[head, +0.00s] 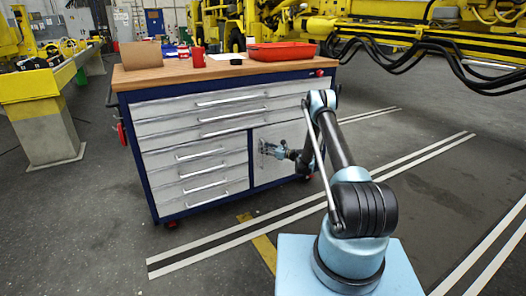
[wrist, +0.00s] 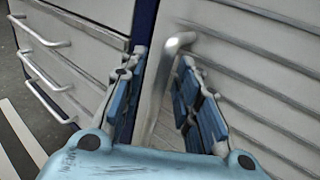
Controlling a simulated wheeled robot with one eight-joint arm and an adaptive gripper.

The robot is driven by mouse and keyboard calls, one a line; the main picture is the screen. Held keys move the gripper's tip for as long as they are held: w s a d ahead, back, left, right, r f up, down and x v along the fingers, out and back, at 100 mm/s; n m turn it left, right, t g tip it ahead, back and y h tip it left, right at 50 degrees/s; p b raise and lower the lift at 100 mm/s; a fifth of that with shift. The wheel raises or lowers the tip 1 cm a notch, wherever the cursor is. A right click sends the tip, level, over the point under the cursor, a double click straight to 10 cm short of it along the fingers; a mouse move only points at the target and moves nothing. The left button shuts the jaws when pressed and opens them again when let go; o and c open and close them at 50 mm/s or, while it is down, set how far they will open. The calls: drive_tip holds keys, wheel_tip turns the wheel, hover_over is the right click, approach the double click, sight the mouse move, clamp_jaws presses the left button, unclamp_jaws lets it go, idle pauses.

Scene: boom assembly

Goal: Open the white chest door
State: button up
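The white chest door (head: 288,135) is the light panel at the lower right of the blue-framed tool chest (head: 190,142). It appears closed. My gripper (head: 270,149) is close in front of the door's left part in the head view. In the wrist view, the door (wrist: 255,65) fills the right side, with a metal handle (wrist: 176,42) standing out from it. My gripper (wrist: 164,62) is open, its blue-padded fingers on either side of the handle. I see a gap on both sides, and the handle's lower end is hidden behind my gripper.
White drawers with bar handles (head: 205,172) are left of the door. The wooden top (head: 210,67) carries a red tray (head: 281,51), a red mug (head: 198,57) and a cardboard box (head: 140,54). Floor to the right is clear, with striped lines (head: 425,155).

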drive_tip(key=shift+w+a, duration=0.15)
drive_tip(key=shift+a, duration=0.15)
drive_tip(key=shift+c, duration=0.6)
clamp_jaws()
drive_tip(key=shift+a, duration=0.1)
